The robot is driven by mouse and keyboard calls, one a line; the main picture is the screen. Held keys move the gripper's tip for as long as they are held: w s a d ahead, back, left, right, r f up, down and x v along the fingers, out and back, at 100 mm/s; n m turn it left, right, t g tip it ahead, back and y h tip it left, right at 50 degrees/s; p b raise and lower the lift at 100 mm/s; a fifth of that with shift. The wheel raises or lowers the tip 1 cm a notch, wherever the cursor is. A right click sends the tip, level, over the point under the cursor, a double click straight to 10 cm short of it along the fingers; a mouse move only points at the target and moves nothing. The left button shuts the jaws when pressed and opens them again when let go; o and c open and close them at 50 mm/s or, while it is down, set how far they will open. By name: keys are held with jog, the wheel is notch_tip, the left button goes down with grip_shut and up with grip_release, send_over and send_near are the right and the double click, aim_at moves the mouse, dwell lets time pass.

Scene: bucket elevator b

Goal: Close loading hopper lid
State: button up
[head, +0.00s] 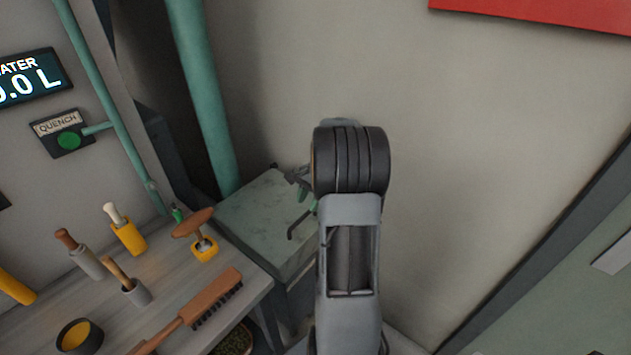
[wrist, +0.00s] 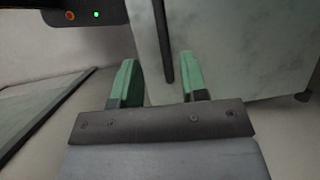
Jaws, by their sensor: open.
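A box with a pale, marbled grey-green top (head: 250,215) stands by the wall, right of the bench; it looks like the loading hopper, but I cannot tell how its lid stands. In the wrist view a pale marbled panel (wrist: 235,50) with a long dark bar (wrist: 163,40) fills the upper right. My gripper (wrist: 158,82) has its two green fingers apart, with nothing held between them. The bar's lower end lies between the fingers in the picture; I cannot tell whether they touch it. In the head view my gripper (head: 302,196) is partly hidden by my arm, at the box's right edge.
Green pipes (head: 205,100) rise behind. A quench button box (head: 64,135) is on the left wall.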

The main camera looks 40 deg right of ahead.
jog(key=v, duration=0.7)
jog(key=shift+d+r, duration=0.2)
jog(key=shift+r, duration=0.15)
jog(key=s+a+n+t+h, duration=0.1)
jog(key=s+a+n, duration=0.2)
jog(key=a+n, duration=0.2)
jog(key=s+a+n+t+h, duration=0.1)
jog(key=s+a+n, duration=0.3)
jog(key=a, duration=0.8)
jog(key=s+a+n+t+h, duration=0.1)
jog(key=s+a+n+h, duration=0.1)
jog(key=s+a+n, duration=0.2)
jog(key=a+n, duration=0.3)
jog(key=a, duration=0.2)
jog(key=shift+r+t+h, duration=0.3)
jog(key=shift+r, duration=0.05)
jog(key=shift+a, duration=0.15)
